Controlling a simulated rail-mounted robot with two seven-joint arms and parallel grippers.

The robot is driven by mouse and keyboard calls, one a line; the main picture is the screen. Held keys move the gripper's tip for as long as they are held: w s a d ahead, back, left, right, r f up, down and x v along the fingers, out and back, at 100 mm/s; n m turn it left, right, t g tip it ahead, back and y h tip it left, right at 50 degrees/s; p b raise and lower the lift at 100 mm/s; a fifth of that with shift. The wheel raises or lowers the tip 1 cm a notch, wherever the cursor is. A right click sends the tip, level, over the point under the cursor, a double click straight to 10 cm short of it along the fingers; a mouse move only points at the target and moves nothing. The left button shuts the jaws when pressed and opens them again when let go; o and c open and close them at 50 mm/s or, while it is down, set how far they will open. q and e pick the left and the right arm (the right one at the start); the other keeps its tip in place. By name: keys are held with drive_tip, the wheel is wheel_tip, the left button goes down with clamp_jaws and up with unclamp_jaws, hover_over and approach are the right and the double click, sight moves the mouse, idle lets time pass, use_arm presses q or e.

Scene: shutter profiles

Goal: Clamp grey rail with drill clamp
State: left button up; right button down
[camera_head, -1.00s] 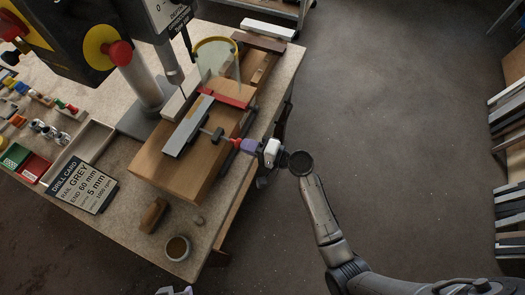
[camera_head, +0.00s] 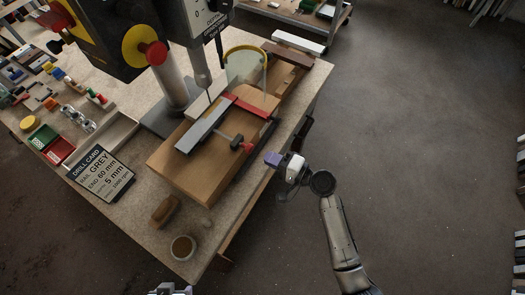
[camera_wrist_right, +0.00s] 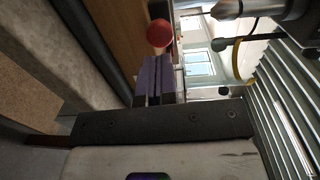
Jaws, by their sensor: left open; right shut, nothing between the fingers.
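The grey rail (camera_head: 204,125) lies on the wooden block (camera_head: 185,166) under the drill press. The drill clamp's dark screw (camera_head: 226,139) with its red knob (camera_head: 247,148) stands at the rail's right side; I cannot tell whether its pad touches the rail. The red knob also shows in the right wrist view (camera_wrist_right: 159,33). My right gripper (camera_head: 270,158) has purple fingertips, is shut and empty, and is apart from the knob, to its right. Its fingers also show in the right wrist view (camera_wrist_right: 155,78). My left gripper (camera_head: 170,289) shows only partly at the bottom edge, open, away from the rail.
The drill card (camera_head: 101,174) reads grey rail, 60 mm, 5 mm. A cup (camera_head: 183,247) and a brown block (camera_head: 165,211) stand on the bench's near end. A clear guard (camera_head: 245,66) is by the drill. Free floor lies right of the bench.

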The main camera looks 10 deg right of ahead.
drive_tip(key=v, duration=0.9)
drive_tip(key=shift+s+d+b, duration=0.15)
drive_tip(key=shift+d+b, duration=0.05)
drive_tip(key=shift+b, duration=0.2)
drive_tip(key=s+d+f+n+g+h, duration=0.1)
drive_tip(key=s+f+n+g+h, duration=0.25)
drive_tip(key=s, duration=0.45)
drive_tip(key=s+d+f+n+g+h, duration=0.1)
drive_tip(key=s+f+n+g+h, duration=0.1)
drive_tip(key=s+n+h, duration=0.45)
drive_tip(key=s+d+f+n+g+h, duration=0.1)
drive_tip(key=s+d+f+g+h, duration=0.15)
drive_tip(key=s, duration=0.65)
wheel_tip(320, 180, up, 27)
drive_tip(key=p, duration=2.7)
drive_tip(key=shift+w+a, duration=0.3)
drive_tip(key=shift+a, duration=0.15)
